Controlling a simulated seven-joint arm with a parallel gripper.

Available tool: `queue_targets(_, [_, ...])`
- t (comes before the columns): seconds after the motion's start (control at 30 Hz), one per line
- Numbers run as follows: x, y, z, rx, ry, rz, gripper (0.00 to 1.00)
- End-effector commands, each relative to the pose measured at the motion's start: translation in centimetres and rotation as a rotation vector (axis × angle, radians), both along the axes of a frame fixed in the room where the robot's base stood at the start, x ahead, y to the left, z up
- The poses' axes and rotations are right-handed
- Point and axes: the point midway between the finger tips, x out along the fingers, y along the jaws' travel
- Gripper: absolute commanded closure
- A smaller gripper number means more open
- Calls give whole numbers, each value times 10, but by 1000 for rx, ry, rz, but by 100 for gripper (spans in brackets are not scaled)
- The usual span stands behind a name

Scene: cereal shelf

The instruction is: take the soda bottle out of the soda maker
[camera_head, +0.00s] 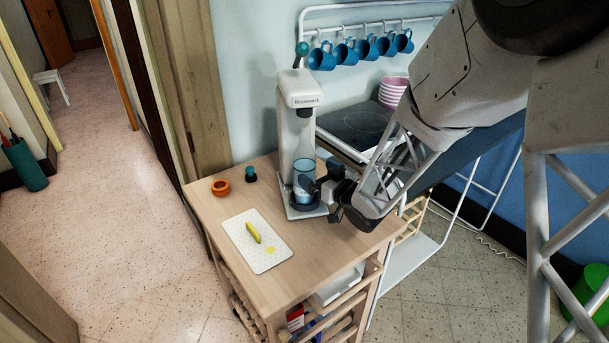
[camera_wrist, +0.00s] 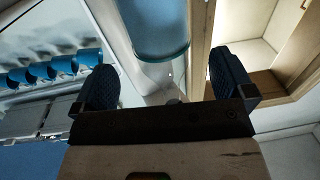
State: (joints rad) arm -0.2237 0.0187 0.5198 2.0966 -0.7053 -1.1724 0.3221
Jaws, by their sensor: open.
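The white soda maker (camera_head: 299,92) stands upright on the wooden cart, with a green knob on top. The translucent blue soda bottle (camera_head: 302,167) stands in it, under the head and above the dark round base. My gripper (camera_head: 323,180) is at the bottle's right side, low down, with its jaws open. In the wrist view, the bottle's rounded blue end (camera_wrist: 153,35) shows at the top, beyond and between the two dark fingers of my gripper (camera_wrist: 163,80). The fingers are apart from each other and hold nothing. Whether one touches the bottle cannot be told.
The wooden cart top (camera_head: 205,205) carries a white cutting board (camera_head: 265,255) with a yellow fruit (camera_head: 253,232), an orange ring-shaped item (camera_head: 220,187) and a small dark stopper (camera_head: 251,175). Several blue mugs (camera_head: 367,47) hang behind. Striped bowls (camera_head: 392,91) stand on the rack at right.

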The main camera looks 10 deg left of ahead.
Motion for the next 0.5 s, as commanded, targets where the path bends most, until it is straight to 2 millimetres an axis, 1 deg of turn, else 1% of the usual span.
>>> queue_targets(0.1, [3, 5, 0, -1, 1, 1, 0])
queue_targets(0.5, [5, 6, -1, -1, 1, 1, 0])
